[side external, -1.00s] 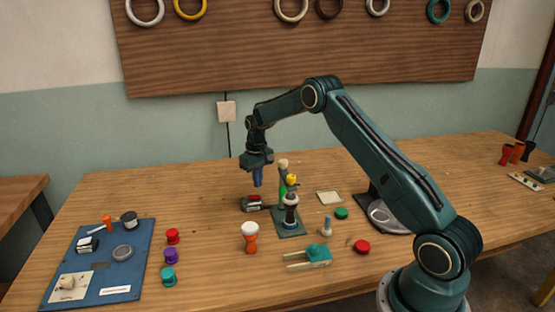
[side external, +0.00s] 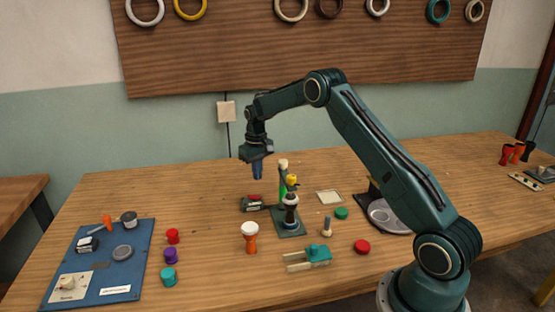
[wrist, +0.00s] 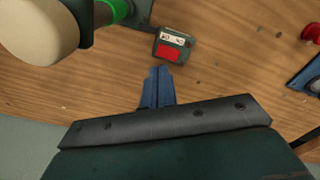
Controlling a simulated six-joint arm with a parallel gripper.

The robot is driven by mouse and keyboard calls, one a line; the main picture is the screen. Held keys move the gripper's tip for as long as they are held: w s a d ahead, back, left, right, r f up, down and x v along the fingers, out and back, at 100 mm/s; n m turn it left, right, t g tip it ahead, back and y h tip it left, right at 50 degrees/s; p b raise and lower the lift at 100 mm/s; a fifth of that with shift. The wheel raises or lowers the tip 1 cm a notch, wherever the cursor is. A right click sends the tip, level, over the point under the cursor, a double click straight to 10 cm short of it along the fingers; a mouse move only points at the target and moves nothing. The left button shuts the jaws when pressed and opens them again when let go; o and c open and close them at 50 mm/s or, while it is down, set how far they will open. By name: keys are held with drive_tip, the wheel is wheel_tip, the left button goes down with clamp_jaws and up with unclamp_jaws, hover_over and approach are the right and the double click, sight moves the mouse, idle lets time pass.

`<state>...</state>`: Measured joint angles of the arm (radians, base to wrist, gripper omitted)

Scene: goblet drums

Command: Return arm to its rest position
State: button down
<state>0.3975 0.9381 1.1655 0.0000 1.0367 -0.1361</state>
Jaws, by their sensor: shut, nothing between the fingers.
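My gripper (side external: 257,170) hangs above the table, pointing down, with its blue fingers shut and empty. In the wrist view its fingers (wrist: 157,88) are together with bare wood around them. My arm is raised and bent, reaching left from its base at the lower right. The box also shows in the wrist view (wrist: 173,46), just beyond the fingertips.
An orange goblet drum with a white top (side external: 250,237) stands in front. A blue tray (side external: 128,276) lies at left, beside red, purple and teal pieces (side external: 170,256). A teal clamp-like tool (side external: 318,254) and a red disc (side external: 362,247) lie nearer my base.

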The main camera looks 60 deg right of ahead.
drive_tip(key=s+a+r+t, duration=0.1)
drive_tip(key=s+a+r, duration=0.35)
drive_tip(key=r, duration=0.25)
drive_tip(key=s+a+r+n+t, duration=0.1)
drive_tip(key=s+a+r, duration=0.35)
drive_tip(key=r, duration=0.35)
drive_tip(key=s+a+r+t, duration=0.1)
drive_tip(key=s+a+r, duration=0.35)
drive_tip(key=r, duration=0.25)
drive_tip(key=s+a+n+t, duration=0.1)
drive_tip(key=s+a, duration=0.3)
drive_tip(key=s, duration=0.8)
drive_tip(key=s+a+n+t, duration=0.1)
drive_tip(key=s+a, duration=0.4)
drive_tip(key=s, duration=0.6)
drive_tip(key=shift+s+a+r+t, duration=0.25)
drive_tip(key=shift+s+a+t, duration=0.05)
drive_tip(key=shift+s, duration=0.1)
